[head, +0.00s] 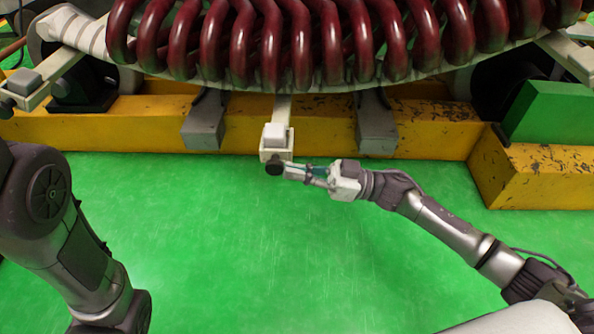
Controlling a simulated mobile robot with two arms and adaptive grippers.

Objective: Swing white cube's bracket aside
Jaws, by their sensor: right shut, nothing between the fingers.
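The white cube (274,133) sits on the end of a pale bracket (283,107) that comes down from under the stator winding, near the middle of the head view. A dark round knob (274,165) is at the bracket's lower front end. My right gripper (290,172) comes in from the right, just below the cube and close beside the knob. Its fingers are shut with nothing between them. I cannot tell whether the fingertips touch the knob or bracket. My left arm shows at the left edge, but its gripper is out of view.
Dark red coils (330,45) of the stator span the top. A worn yellow beam (435,143) runs behind the bracket, with grey supports (204,122) on either side. Another bracket with a grey cube (25,82) is at the left. The green floor (230,250) is clear in front.

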